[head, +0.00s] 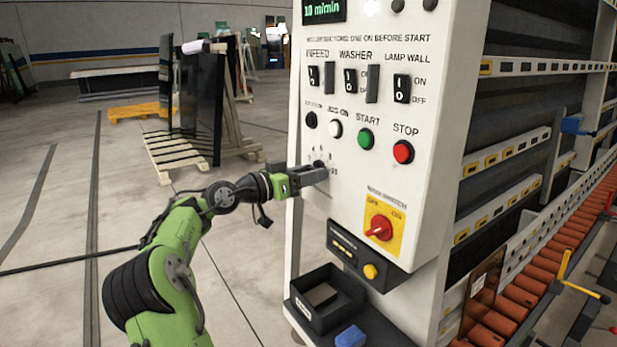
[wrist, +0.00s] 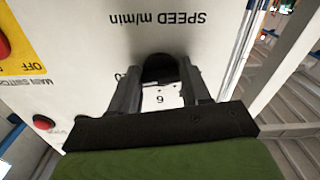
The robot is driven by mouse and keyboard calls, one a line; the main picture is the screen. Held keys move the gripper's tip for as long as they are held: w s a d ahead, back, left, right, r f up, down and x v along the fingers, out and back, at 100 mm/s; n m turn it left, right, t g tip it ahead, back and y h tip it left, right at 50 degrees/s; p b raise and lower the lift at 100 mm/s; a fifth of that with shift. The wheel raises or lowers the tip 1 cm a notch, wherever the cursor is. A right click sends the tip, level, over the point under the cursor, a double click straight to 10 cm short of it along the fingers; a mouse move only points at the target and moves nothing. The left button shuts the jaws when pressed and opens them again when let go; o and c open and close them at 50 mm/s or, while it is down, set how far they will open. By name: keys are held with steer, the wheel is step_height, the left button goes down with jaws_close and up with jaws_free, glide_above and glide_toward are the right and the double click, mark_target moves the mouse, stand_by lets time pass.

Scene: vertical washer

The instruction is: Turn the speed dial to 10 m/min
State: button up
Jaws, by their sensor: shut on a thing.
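The speed dial (wrist: 158,66) is a small dark knob on the white control panel. In the wrist view it sits between my two fingers, under the upside-down label "SPEED m/min" (wrist: 158,18). A 6 shows on the scale between the fingers; most other marks and the dial's pointer are hidden. My gripper (head: 318,173) is shut on the dial at the panel's lower left in the head view, and it also shows in the wrist view (wrist: 158,88). The display (head: 323,10) at the top shows green text that appears to read 10 m/min, partly cut off.
Above the dial are a green START button (head: 365,139), a red STOP button (head: 403,152) and several black switches. A red main switch (head: 380,228) on a yellow plate is below right. A black tray (head: 327,298) juts out underneath.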

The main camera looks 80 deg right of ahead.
steer(key=shift+f, duration=0.15)
steer(key=o, duration=1.1)
steer(key=shift+c, duration=0.2)
steer(key=shift+w, duration=0.1)
steer(key=p+v, duration=0.3)
steer(key=v, duration=1.2)
steer(key=shift+w+a, duration=0.25)
